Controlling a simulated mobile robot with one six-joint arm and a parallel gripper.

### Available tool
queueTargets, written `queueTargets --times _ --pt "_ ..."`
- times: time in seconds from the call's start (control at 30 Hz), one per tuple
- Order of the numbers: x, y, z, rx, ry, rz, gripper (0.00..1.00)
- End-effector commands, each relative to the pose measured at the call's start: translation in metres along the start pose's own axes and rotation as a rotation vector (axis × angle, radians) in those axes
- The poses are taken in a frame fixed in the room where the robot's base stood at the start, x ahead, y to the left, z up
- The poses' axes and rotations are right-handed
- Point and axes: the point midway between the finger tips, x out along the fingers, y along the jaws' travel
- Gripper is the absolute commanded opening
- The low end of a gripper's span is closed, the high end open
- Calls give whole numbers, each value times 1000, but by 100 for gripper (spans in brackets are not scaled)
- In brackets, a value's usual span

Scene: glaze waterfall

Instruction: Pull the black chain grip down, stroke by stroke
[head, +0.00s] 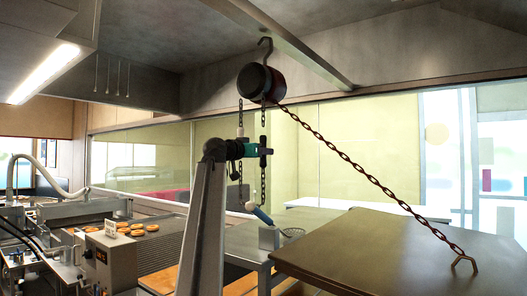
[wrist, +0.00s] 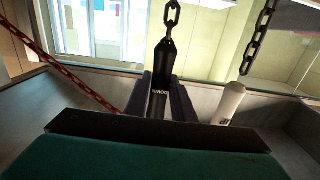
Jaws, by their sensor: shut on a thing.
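The black chain grip (wrist: 160,95), with pale lettering, hangs upright from a chain in the wrist view. My gripper (wrist: 171,98) is shut on it, with the dark fingers on both sides of it. In the head view my gripper (head: 264,151) is at the hanging chains below the hoist (head: 262,82); the grip is small and dark there. A white grip (wrist: 232,103) hangs on a second chain, to the right in the wrist view and apart from my gripper. The hoist's load chain (head: 370,177) slants down, looking taut, to a bracket on a brown lid (head: 400,250).
The hoist hangs by a hook from a ceiling beam. A blue-handled skimmer (head: 262,216) is near a steel table (head: 240,243) below. A fryer line with several browned rings (head: 138,228) stands at left. Open air surrounds the chains.

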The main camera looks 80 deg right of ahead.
Motion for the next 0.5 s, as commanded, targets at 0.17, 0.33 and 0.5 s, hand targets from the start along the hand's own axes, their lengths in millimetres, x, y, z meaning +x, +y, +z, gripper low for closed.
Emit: queueTargets --times 0.17,0.33,0.5 --pt "0 3 17 -4 -5 7 0" --pt "0 3 28 -4 -6 6 0" --pt "0 3 39 -3 -6 6 0"
